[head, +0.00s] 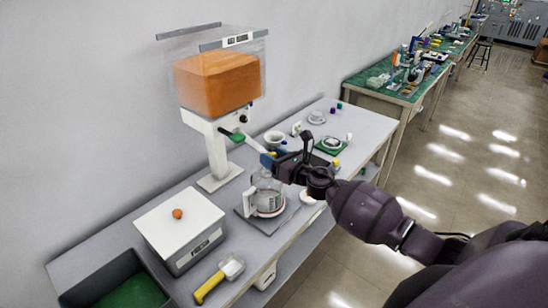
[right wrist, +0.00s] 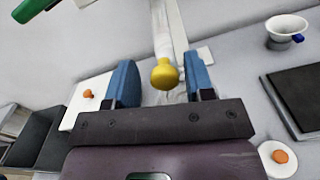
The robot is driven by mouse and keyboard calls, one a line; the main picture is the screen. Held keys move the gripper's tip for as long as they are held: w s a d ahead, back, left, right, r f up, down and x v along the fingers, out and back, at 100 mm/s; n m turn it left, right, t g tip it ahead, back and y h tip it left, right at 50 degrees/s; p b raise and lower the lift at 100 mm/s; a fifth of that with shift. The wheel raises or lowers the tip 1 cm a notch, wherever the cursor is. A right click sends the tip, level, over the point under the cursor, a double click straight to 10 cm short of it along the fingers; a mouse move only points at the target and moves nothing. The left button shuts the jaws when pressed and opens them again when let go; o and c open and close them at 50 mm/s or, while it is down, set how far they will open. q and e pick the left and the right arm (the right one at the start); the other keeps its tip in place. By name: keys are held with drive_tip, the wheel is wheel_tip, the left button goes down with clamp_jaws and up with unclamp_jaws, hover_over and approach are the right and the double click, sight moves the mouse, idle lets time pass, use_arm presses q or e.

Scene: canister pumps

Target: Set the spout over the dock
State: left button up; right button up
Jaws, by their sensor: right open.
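The pump is a white stand (head: 215,150) under a clear hopper of orange material (head: 217,84), with a green piece (head: 237,136) at its front. Its pale spout (head: 250,145) reaches out toward my right gripper (head: 270,161). In the right wrist view the spout (right wrist: 161,35) ends in a yellow tip (right wrist: 165,75) that lies between the two blue fingers of the right gripper (right wrist: 160,83). The fingers are open, with a gap on each side. A glass jug (head: 266,196) stands below on a grey plate (head: 285,220), possibly the dock. My left gripper is not in view.
A white box (head: 180,228) with an orange knob, a dark bin (head: 100,280) and a yellow-handled scoop (head: 212,287) are at the near left. A white cup (head: 275,138) and small items stand farther back. Another bench (head: 385,92) is beyond.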

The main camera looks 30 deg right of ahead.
drive_tip(key=shift+d, duration=0.1)
drive_tip(key=b+v, duration=0.1)
drive_tip(key=v, duration=0.9)
drive_tip(key=shift+s, duration=0.4)
idle(0.4)
drive_tip(key=s+a+f+m+g+h, duration=0.1)
drive_tip(key=s+f+m, duration=0.5)
drive_tip(key=m, duration=0.6)
drive_tip(key=s+a+f+m+g+h, duration=0.2)
drive_tip(key=s+a+f+m, duration=0.4)
drive_tip(key=m, duration=0.6)
drive_tip(key=s+a+f+m+g+h, duration=0.2)
drive_tip(key=s+a+f+m, duration=0.2)
drive_tip(key=s+f+m, duration=0.3)
drive_tip(key=shift+s+a+f+m+g, duration=0.1)
drive_tip(key=shift+s+m, duration=0.05)
drive_tip(key=shift+m, duration=0.7)
drive_tip(key=shift+s+d+f+m+g, duration=0.1)
drive_tip(key=shift+s+f+m, duration=0.1)
drive_tip(key=shift+m, duration=0.6)
drive_tip(key=shift+s+a+f+m+g, duration=0.1)
drive_tip(key=shift+s+m, duration=0.05)
drive_tip(key=shift+m, duration=0.7)
